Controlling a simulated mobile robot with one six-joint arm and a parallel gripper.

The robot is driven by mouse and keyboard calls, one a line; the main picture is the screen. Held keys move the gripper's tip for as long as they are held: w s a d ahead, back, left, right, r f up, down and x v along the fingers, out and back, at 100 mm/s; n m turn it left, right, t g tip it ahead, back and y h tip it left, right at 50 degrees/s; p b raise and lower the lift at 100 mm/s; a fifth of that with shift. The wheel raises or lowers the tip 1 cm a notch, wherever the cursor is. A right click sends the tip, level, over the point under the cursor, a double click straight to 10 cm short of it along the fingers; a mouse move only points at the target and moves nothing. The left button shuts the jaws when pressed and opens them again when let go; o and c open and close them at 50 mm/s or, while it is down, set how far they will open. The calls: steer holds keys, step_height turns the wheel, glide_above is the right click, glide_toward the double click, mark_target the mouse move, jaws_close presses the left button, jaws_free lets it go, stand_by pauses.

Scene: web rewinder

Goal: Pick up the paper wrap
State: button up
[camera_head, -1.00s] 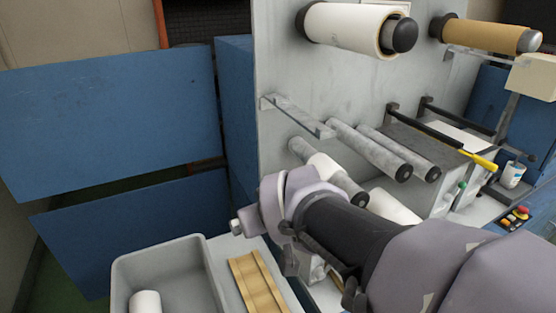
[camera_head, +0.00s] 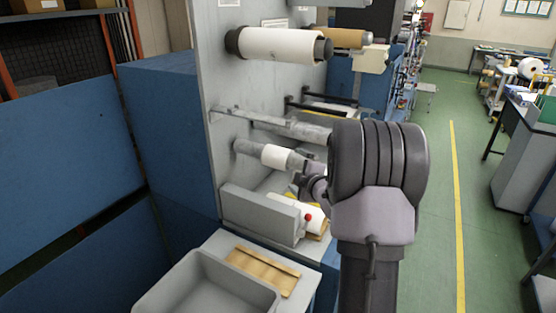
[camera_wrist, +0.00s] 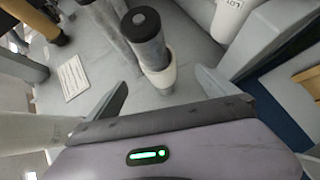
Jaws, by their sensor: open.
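The paper wrap looks to be the short white sleeve (camera_head: 277,157) around a grey roller (camera_head: 248,147) on the machine's front in the head view. In the wrist view the white sleeve (camera_wrist: 160,78) sits around the dark roller (camera_wrist: 146,40), whose end points toward the camera. My gripper (camera_wrist: 158,88) is open, its two fingers to either side of the sleeve and apart from it. In the head view my gripper (camera_head: 308,180) is small and partly hidden by my arm, close to the roller's free end.
A large white roll (camera_head: 275,45) and a brown roll (camera_head: 345,39) sit on shafts above. A grey ledge (camera_head: 260,213) and another white roll (camera_head: 295,207) lie below. A grey bin (camera_head: 180,262) and a cardboard piece (camera_head: 262,270) are at front. The green floor at right is open.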

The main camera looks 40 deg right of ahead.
mark_target(284, 159)
steer(key=x, duration=1.2)
steer(key=shift+w+d, duration=0.2)
steer(key=shift+w, duration=0.1)
steer(key=shift+s+r, duration=0.15)
steer(key=c, duration=1.5)
steer(key=shift+a+b, duration=0.1)
steer(key=shift+b, duration=0.2)
